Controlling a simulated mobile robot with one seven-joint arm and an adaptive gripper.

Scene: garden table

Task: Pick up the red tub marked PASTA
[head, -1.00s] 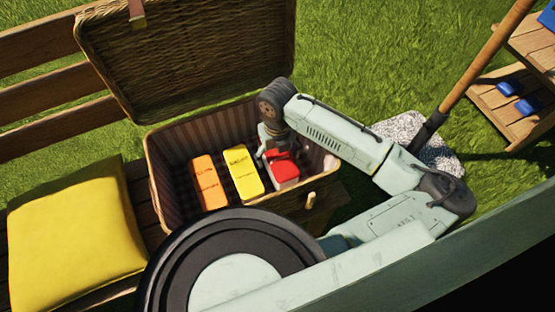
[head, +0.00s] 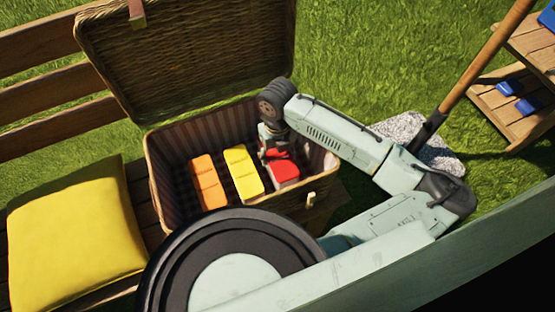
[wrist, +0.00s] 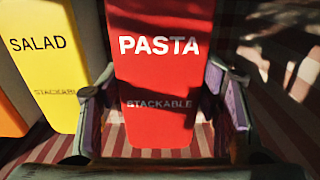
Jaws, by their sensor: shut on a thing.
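The red tub marked PASTA (head: 285,174) is inside the wicker basket (head: 160,176), at the right end of a row of tubs. In the wrist view the red tub (wrist: 162,75) shows its PASTA and STACKABLE lettering. My gripper (wrist: 160,106) is shut on it, with one finger pad against each side. In the head view my gripper (head: 270,148) is at the tub's far end, partly hidden by my wrist. I cannot tell whether the tub's base touches the basket floor.
A yellow SALAD tub (head: 243,172) stands just left of the red one, and an orange tub (head: 208,182) beyond it. The basket's open lid (head: 190,60) rises behind. A yellow cushion (head: 75,235) lies on the bench to the left.

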